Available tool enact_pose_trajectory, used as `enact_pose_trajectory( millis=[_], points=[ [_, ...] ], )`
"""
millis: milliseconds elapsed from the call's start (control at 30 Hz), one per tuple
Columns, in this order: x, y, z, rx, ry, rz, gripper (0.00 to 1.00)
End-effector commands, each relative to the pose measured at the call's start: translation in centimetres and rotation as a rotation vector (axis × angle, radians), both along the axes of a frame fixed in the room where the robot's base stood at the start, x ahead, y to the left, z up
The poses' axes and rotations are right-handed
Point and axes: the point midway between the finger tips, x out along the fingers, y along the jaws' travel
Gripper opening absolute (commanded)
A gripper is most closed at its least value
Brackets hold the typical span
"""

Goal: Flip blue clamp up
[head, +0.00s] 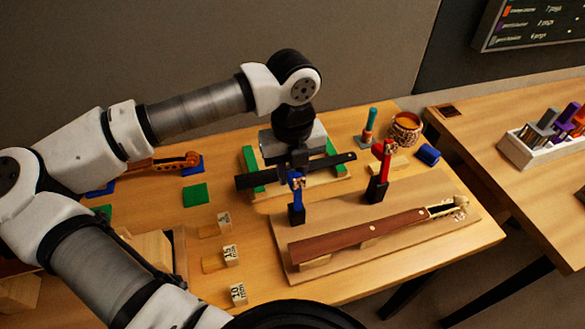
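The blue clamp (296,185) stands upright on a black block at the left end of the board holding the violin neck. My gripper (297,174) is at the top of the blue clamp, with its grey body above and behind. The fingertips are small and dark here, so I cannot tell whether they touch the clamp or are open or shut. A red clamp (384,157) stands upright on a similar black block to the right. The brown violin neck (355,237) lies on the board (440,232) in front.
A long dark bar (337,160) crosses behind the clamp near green supports (250,158). A blue cylinder (428,154), a cup (403,130) and a teal-handled tool (370,122) stand at the back right. Numbered blocks (230,254) line the front left. A rack (545,145) is on the right table.

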Motion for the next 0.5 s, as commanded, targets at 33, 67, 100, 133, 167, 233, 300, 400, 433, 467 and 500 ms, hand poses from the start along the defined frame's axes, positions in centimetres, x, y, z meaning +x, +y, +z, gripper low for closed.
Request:
enact_pose_trajectory(
  millis=[33,67,100,133,167,233,300,400,433,467,500],
  points=[
    [0.0,0.0,0.01,0.0,0.0,0.0,0.2],
    [0.01,0.0,0.02,0.0,0.0,0.0,0.16],
    [0.01,0.0,0.02,0.0,0.0,0.0,0.1],
    [0.01,0.0,0.02,0.0,0.0,0.0,0.06],
    [0.0,0.01,0.02,0.0,0.0,0.0,0.03],
    [0.0,0.01,0.03,0.0,0.0,0.0,0.0],
    [0.01,0.01,0.03,0.0,0.0,0.0,0.0],
    [0.02,0.02,0.0,0.0,0.001,0.0,0.0],
    [0.05,0.03,-0.09,0.0,0.004,0.0,0.0],
    [0.1,0.05,-0.21,-0.002,0.009,0.001,0.0],
    [0.19,0.07,-0.42,-0.005,0.022,0.001,0.0]
  ],
)
